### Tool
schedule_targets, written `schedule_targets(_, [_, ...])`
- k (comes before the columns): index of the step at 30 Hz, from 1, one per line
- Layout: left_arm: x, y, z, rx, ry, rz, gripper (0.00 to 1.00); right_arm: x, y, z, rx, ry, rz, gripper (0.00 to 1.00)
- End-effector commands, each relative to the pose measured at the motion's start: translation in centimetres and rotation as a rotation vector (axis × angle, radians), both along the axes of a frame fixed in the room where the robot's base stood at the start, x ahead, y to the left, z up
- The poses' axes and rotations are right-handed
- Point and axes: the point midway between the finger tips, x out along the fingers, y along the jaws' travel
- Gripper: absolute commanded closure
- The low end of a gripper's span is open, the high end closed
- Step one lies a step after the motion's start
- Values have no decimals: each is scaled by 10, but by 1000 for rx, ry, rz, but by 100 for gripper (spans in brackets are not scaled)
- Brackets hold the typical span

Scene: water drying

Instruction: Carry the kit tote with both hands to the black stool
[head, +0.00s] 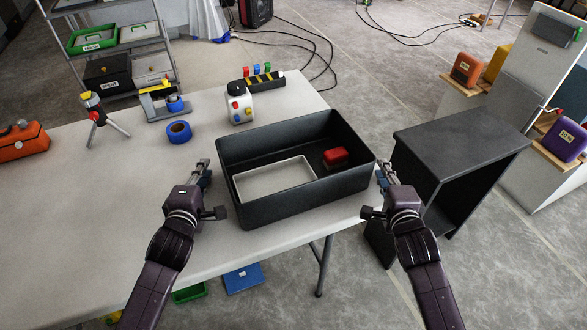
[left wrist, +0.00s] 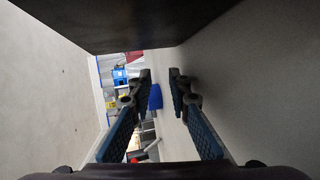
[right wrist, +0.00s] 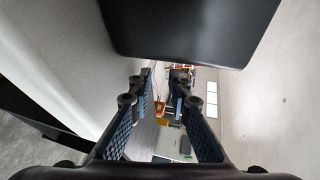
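The kit tote (head: 228,168) is a black open box on the right end of the white table. It holds a pale tray (head: 273,180) and a red item (head: 335,157). The black stool (head: 450,143), a box-like stand with a flat top, is on the floor right of the table. My left gripper (head: 205,170) is beside the tote's left wall, and my right gripper (head: 382,178) beside its right wall. Both wrist views show parted fingers with nothing between them, and a dark tote wall (left wrist: 130,22) (right wrist: 190,30) close by.
Behind the tote on the table (head: 95,195) are a white bottle (head: 239,108), blue tape (head: 178,132) and a small tripod (head: 102,116). An orange case (head: 22,141) is at far left. The stool's top is bare. A shelved cabinet stands beyond it.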

Motion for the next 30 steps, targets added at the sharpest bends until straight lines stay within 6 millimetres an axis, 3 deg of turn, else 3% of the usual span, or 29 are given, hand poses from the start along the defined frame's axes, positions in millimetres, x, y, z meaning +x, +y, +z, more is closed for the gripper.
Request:
schedule_targets(3, [13, -2, -3, 2, 0, -1, 83, 13, 2, -3, -3, 0, 1, 83])
schedule_targets(9, [11, -14, -2, 1, -1, 0, 83, 11, 14, -3, 0, 1, 1, 83])
schedule_targets(30, [10, -25, -3, -2, -1, -3, 83, 10, 26, -3, 2, 0, 5, 83])
